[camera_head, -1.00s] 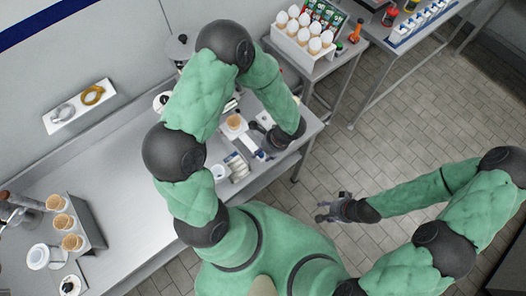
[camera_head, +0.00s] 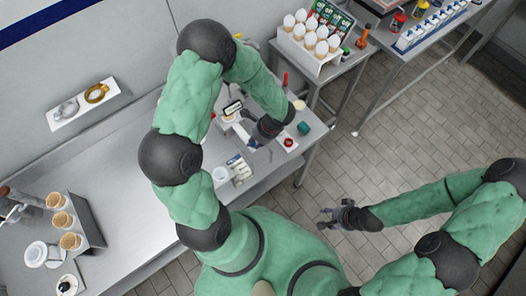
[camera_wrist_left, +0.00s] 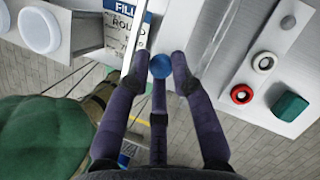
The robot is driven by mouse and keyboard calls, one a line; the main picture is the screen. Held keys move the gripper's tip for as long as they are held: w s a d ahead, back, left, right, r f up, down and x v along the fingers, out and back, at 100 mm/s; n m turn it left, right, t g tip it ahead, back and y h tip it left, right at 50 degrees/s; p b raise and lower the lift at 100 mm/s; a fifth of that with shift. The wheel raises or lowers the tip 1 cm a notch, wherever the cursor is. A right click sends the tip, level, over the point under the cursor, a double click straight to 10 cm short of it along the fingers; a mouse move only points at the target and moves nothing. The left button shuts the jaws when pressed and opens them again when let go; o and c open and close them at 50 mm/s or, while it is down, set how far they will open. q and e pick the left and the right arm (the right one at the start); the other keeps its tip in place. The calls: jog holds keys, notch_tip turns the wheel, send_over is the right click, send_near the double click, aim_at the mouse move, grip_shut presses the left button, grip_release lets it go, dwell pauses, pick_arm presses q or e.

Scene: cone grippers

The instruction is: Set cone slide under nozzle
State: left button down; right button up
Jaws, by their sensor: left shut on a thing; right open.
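My left gripper (camera_head: 257,133) is over the right end of the steel counter. In the left wrist view its fingertips (camera_wrist_left: 160,62) are shut on a round blue knob (camera_wrist_left: 160,66). I take the knob to be the cone slide's handle, but most of the slide is hidden. A label reading "FILL" and "ROUND" (camera_wrist_left: 127,18) lies just beyond the fingers. The nozzle and any cone under it cannot be made out behind my left arm. My right gripper (camera_head: 334,217) is open and empty above the floor, away from the counter.
Several cones (camera_head: 61,220) stand in a holder at the counter's left. A white cup (camera_head: 220,174) stands near the left gripper. A red ring (camera_wrist_left: 241,94) and a green block (camera_wrist_left: 289,106) lie to its right. A white rack (camera_head: 310,45) of egg-shaped items stands at the back.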

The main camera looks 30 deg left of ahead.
pick_arm(q)
jog(key=shift+w+a, duration=0.2)
jog(key=shift+a, duration=0.3)
jog(key=c, duration=1.1)
grip_release()
jog(key=shift+r, duration=0.1)
jog(key=v, duration=1.2)
